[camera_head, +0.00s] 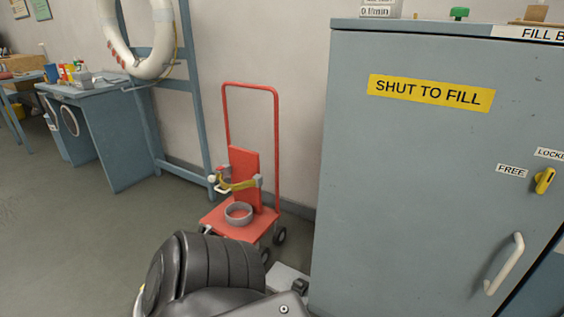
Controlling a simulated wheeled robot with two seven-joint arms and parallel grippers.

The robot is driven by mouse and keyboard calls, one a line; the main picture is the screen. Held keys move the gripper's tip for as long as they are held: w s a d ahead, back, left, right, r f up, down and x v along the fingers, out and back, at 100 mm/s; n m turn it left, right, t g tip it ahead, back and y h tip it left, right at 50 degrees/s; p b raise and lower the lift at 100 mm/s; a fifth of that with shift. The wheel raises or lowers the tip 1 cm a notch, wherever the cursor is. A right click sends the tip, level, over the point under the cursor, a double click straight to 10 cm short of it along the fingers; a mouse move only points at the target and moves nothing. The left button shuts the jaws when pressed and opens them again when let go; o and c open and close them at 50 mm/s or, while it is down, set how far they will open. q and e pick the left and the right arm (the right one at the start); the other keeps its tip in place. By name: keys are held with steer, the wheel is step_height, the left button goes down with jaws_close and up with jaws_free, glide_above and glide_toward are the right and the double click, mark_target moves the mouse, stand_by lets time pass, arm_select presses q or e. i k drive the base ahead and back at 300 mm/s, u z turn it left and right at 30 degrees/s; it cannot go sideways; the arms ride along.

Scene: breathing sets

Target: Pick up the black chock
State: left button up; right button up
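I cannot make out the black chock for certain. A small dark piece (300,287) shows low in the view beside a pale flat plate (287,273), just left of the grey cabinet's foot. It is partly cut off by my own dark arm parts, so I cannot tell whether it is the chock. A large black ribbed arm link of mine fills the bottom middle. Neither of my grippers' fingers shows.
A red trolley (247,180) with a grey ring (238,213) on its base stands by the wall. A large grey cabinet (400,180) closes off the right. A blue-grey bench (115,140) stands at the left. Open floor (60,240) lies at lower left.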

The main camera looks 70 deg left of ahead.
mark_target(300, 286)
steer(key=u, duration=0.6)
steer(key=i, duration=0.5)
steer(key=u, duration=0.6)
